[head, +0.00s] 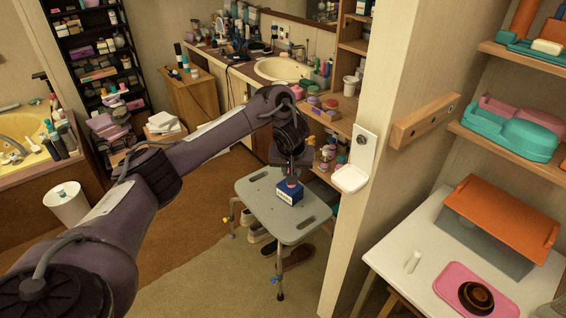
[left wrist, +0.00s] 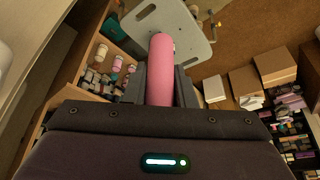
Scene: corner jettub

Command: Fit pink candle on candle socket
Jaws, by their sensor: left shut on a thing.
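The pink candle (left wrist: 161,60) is clamped between the fingers of my left gripper (left wrist: 160,84) in the left wrist view, its rounded end sticking out past them. In the head view my left gripper (head: 291,172) points down over the grey stool (head: 262,205), just above a blue and white box (head: 288,194). Only a small pink bit of the candle shows there. Whether candle and box touch cannot be told. No candle socket can be identified for sure; a dark brown round piece (head: 476,298) with a lighter centre lies on a pink tray (head: 447,284) at lower right. My right gripper is not in view.
The table also holds a white cylinder (head: 412,262) and an orange-topped box (head: 502,215). Cluttered shelves (head: 320,100) stand behind the stool.

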